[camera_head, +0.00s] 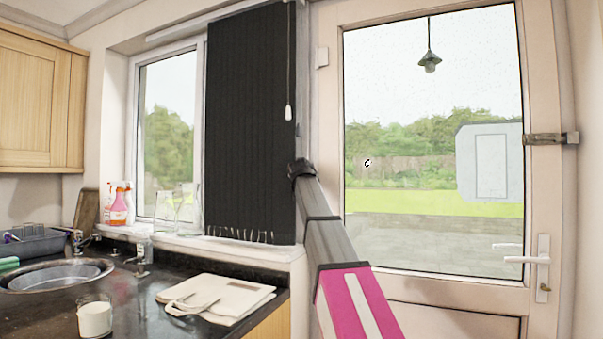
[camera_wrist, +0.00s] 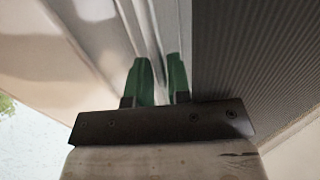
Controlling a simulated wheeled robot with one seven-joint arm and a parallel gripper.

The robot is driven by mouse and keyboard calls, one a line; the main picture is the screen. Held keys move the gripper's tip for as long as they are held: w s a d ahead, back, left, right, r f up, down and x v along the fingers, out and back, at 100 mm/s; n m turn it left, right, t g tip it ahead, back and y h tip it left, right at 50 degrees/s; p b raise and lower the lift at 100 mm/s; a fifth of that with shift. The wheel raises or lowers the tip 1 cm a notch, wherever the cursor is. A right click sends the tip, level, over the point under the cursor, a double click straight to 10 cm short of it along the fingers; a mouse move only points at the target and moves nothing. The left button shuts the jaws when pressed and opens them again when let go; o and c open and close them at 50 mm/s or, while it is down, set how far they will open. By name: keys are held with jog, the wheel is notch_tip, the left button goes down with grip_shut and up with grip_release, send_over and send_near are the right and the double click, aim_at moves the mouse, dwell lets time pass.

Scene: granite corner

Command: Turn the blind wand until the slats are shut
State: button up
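The dark vertical blind (camera_head: 250,125) hangs over the right part of the window as a ribbed panel. I cannot make out clear gaps between its slats. The wand (camera_head: 289,113) hangs at the blind's right edge on a thin line and ends in a white tip. My arm's end shows just below and right of that tip; the fingers are hidden in the head view. In the wrist view my gripper (camera_wrist: 160,80) has two green fingers standing apart with a narrow gap. The ribbed dark blind (camera_wrist: 245,60) is to their right. I cannot make out the wand between them.
A glazed door (camera_head: 430,160) with a lever handle (camera_head: 530,260) stands to the right. The sill (camera_head: 215,245) holds glass bottles and spray bottles. The counter below has a sink (camera_head: 60,275), a white cup (camera_head: 95,317) and a folded cloth bag (camera_head: 225,295).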

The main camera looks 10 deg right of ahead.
jog(key=shift+n+y, duration=0.7)
jog(key=shift+y, duration=0.4)
jog(key=s, duration=1.1)
notch_tip(320, 180, down, 29)
jog(key=g, duration=0.5)
jog(key=shift+w+d, duration=0.4)
jog(key=shift+w, duration=0.05)
jog(key=shift+f, duration=0.1)
